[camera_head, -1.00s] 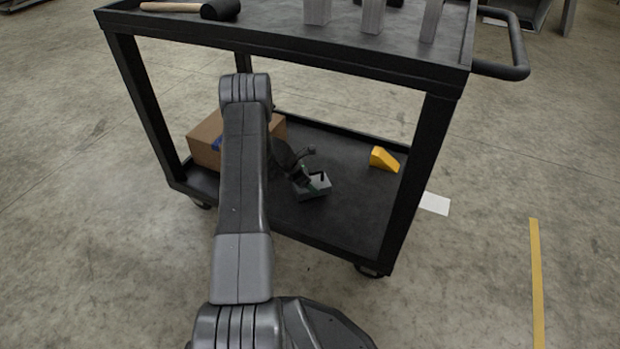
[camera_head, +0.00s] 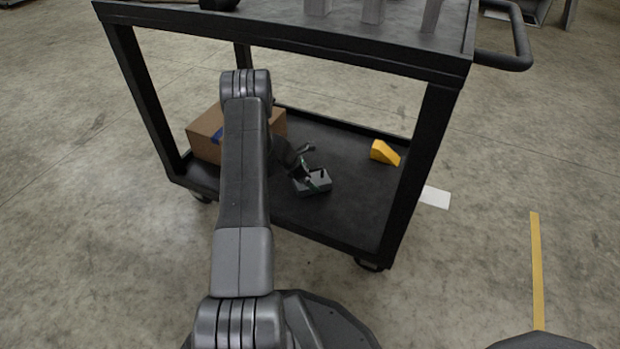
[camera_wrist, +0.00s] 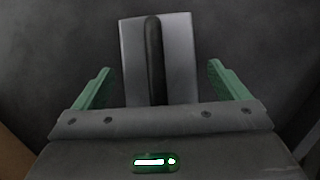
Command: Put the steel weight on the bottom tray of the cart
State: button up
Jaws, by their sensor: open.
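The steel weight (camera_head: 318,186) is a grey block with a dark handle on top. It rests on the black bottom tray (camera_head: 340,215) of the cart, near the middle. It also shows in the wrist view (camera_wrist: 180,60), with the dark handle bar running along its middle. My gripper (camera_head: 308,172) is just above and behind the block's near side. In the wrist view its two green fingers (camera_wrist: 158,85) stand wide apart, one on each side of the weight, with clear gaps between them and the handle. The fingers do not touch the handle.
A cardboard box (camera_head: 207,135) stands on the tray's left part. A yellow wedge (camera_head: 384,153) lies at the right. The cart's top shelf (camera_head: 300,30) and its legs frame the opening. The tray's front right is clear. A white sheet (camera_head: 436,197) lies on the floor.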

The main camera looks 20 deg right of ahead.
jog(key=p+v, duration=0.4)
jog(key=v, duration=0.7)
jog(key=shift+a+r, duration=0.15)
jog(key=shift+r, duration=0.25)
jog(key=shift+w, duration=0.1)
